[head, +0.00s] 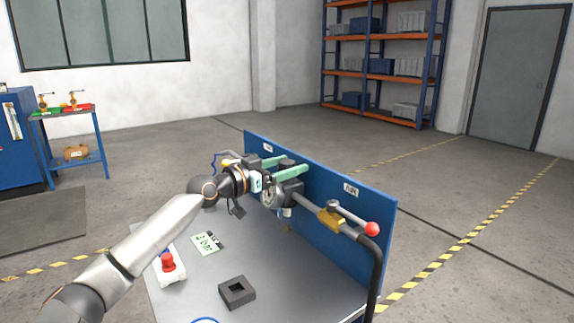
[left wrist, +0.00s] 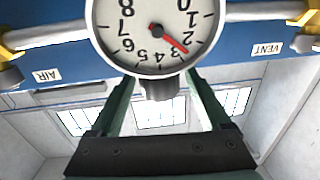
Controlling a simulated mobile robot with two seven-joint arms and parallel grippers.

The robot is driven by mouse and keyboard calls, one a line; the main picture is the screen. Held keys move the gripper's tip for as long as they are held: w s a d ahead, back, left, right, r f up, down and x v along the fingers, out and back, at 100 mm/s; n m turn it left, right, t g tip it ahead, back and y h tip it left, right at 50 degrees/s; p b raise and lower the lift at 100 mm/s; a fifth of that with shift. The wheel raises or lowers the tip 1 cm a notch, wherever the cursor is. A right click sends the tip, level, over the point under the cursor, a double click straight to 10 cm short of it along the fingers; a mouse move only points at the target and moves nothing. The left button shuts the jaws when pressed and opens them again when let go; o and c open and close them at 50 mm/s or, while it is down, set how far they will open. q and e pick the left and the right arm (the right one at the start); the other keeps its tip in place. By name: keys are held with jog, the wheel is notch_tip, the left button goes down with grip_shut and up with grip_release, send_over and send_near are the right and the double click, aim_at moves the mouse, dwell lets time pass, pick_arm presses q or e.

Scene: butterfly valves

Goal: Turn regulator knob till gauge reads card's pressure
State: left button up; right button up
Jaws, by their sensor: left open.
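The regulator knob (head: 288,163) is dark and sits on top of the regulator at the blue panel. The round white gauge (left wrist: 150,45) is upside down in the left wrist view, its red needle between 2 and 3; in the head view it shows edge-on (head: 269,195). The green-printed card (head: 207,243) lies on the bench and appears to read 3 bar. My left gripper (head: 296,163) is open, its green fingers reaching either side of the knob. A grey stub (left wrist: 158,88) shows between the fingers; contact cannot be told. My right gripper is out of view.
A yellow fitting (head: 331,218) and red-ended lever (head: 371,229) are on the pipe at right. The blue panel (head: 352,205) closes the back.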

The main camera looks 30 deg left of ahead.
pick_arm(q)
jog(key=shift+c, duration=0.3)
grip_shut()
jog(key=shift+a+f+b, duration=0.1)
jog(key=shift+b, duration=0.4)
jog(key=m+h+b, duration=0.1)
jog(key=h+b, duration=0.1)
jog(key=b, duration=0.3)
jog(key=shift+f+g, duration=0.15)
jog(key=shift+g, duration=0.25)
jog(key=shift+r+m+h, duration=0.2)
jog(key=shift+m+h, duration=0.3)
jog(key=shift+r+m+g+h+b, duration=0.1)
jog(key=shift+m+g+h+b, duration=0.3)
jog(key=shift+g+h, duration=0.1)
